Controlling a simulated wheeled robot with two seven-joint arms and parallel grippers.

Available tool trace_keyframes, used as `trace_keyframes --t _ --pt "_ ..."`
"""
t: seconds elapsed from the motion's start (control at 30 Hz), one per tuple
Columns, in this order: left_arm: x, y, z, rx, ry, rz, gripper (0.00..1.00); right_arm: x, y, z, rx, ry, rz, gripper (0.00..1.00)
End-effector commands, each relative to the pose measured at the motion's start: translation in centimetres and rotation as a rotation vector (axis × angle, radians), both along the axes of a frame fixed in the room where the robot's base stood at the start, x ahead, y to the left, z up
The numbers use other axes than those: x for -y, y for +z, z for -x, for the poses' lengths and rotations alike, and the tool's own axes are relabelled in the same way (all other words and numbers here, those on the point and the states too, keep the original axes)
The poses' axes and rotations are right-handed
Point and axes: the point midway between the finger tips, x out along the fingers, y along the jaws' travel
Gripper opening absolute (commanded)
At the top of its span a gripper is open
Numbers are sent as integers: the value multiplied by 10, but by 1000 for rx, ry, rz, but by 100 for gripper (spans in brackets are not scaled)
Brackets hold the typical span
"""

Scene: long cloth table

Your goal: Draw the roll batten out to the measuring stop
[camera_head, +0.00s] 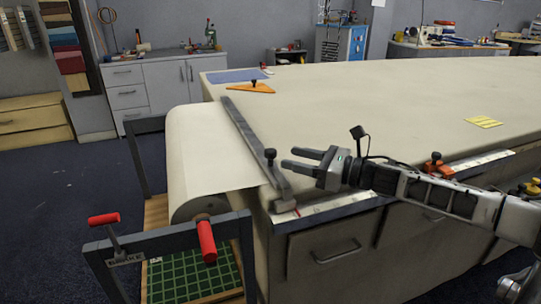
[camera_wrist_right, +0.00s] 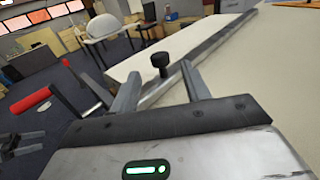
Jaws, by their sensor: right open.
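The roll batten (camera_head: 247,139) is a long grey bar lying across the cloth at the left end of the table. A black knob (camera_head: 270,156) stands upright near its near end. My right gripper (camera_head: 289,158) is open and empty, just right of the knob, with its fingers pointing at it. In the right wrist view the knob (camera_wrist_right: 160,63) shows between the two fingertips, apparently just beyond them, and the batten (camera_wrist_right: 213,42) runs away behind it. An orange-red block (camera_head: 436,163), perhaps the measuring stop, sits by the white ruler (camera_head: 480,161) on the front edge. My left gripper is not in view.
The cloth roll (camera_head: 185,190) hangs at the table's left end in a dark frame with a red handle (camera_head: 206,240) and a red-handled brake lever (camera_head: 104,219). An orange triangle (camera_head: 250,87) and yellow paper (camera_head: 484,121) lie on the table (camera_head: 370,110). Its middle is clear.

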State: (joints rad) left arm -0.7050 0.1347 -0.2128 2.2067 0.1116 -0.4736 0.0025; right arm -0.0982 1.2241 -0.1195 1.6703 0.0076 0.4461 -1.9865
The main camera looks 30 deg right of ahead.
Motion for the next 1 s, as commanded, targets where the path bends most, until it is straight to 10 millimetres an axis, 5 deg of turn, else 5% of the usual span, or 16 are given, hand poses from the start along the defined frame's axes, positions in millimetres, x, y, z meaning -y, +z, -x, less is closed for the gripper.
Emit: trace_keyframes --t 0.6,1.0 --pt "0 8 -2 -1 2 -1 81 -33 2 -55 2 -1 -2 47" --pt "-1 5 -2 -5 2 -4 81 -37 1 -59 0 1 0 47"
